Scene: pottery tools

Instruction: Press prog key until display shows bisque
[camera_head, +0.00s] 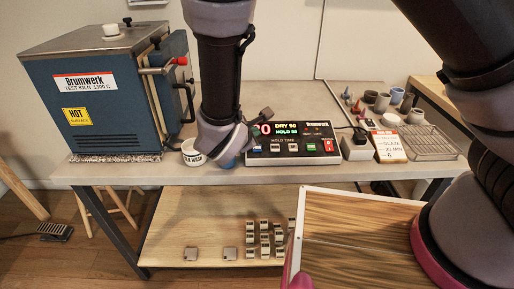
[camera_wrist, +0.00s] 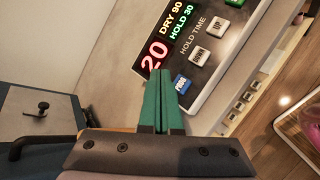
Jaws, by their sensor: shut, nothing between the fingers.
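The kiln controller (camera_head: 318,157) is a dark box with a light front on the bench, and it also shows in the wrist view (camera_wrist: 225,45). Its display (camera_wrist: 170,38) reads a red 20, yellow DRY 90 and green HOLD 30. The blue PROG key (camera_wrist: 182,85) is at the near left corner of the key row, beside the white DOWN (camera_wrist: 200,55) and UP (camera_wrist: 219,29) keys. My gripper (camera_wrist: 160,75) is shut and empty, its green fingertips just left of the PROG key. I cannot tell whether they touch the controller.
The blue test kiln (camera_head: 100,100) stands left of my arm, with a white cup (camera_head: 193,152) near it. The bench's front strip is mostly clear.

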